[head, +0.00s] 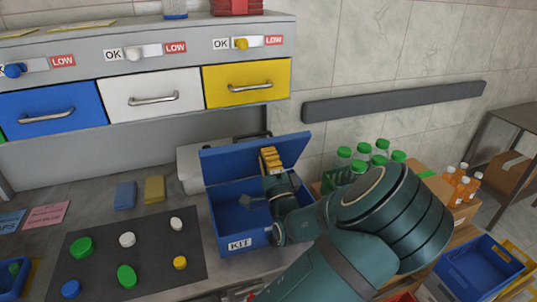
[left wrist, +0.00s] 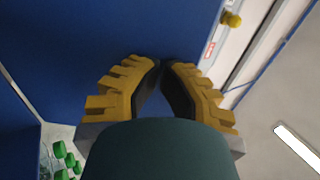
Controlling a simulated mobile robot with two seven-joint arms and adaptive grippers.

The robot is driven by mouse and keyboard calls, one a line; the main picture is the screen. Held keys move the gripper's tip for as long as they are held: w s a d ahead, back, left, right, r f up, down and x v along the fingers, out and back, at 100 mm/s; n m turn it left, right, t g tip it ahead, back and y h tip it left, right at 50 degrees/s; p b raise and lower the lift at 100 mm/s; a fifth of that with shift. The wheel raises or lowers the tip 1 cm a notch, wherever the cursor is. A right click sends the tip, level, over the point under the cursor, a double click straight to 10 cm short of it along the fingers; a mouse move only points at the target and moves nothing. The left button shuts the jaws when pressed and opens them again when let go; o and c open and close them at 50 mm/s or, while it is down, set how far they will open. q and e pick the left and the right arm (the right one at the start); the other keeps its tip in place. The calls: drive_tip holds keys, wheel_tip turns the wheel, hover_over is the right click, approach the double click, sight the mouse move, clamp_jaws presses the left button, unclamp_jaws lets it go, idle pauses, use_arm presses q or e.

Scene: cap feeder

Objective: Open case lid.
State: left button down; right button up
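The blue case (head: 216,239) marked KIT stands on the counter, with its lid (head: 225,160) raised at the back and its inside visible. My left gripper (head: 268,158) is over the case, its yellow fingers in front of the lid's inner face near the right part. In the left wrist view my left gripper (left wrist: 161,62) has its fingertips together with nothing seen between them, and a broad blue surface lies beyond them. I cannot tell whether the fingers touch the lid. My forearm hides the case's right front corner. My right gripper is not in view.
A dark mat (head: 105,260) with several green, white, blue and yellow caps lies left of the case. Blue and yellow blocks (head: 154,189) sit behind it. Green-capped bottles (head: 380,150) stand to the right. Blue, white and yellow drawers (head: 246,83) hang above the counter.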

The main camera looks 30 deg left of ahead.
use_arm(q)
drive_tip(key=r+p, duration=0.1)
drive_tip(key=w+a+g+p, duration=0.1)
drive_tip(key=p, duration=0.1)
drive_tip(key=shift+a+r+h, duration=0.2)
drive_tip(key=shift+r+h, duration=0.15)
drive_tip(key=shift+h, duration=0.05)
drive_tip(key=shift+w+a+g+h+p, duration=0.25)
drive_tip(key=shift+w+g+h+p, duration=0.05)
drive_tip(key=shift+p, duration=0.25)
drive_tip(key=shift+f, duration=0.1)
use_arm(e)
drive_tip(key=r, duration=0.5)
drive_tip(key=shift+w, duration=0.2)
use_arm(q)
drive_tip(key=shift+f, duration=0.1)
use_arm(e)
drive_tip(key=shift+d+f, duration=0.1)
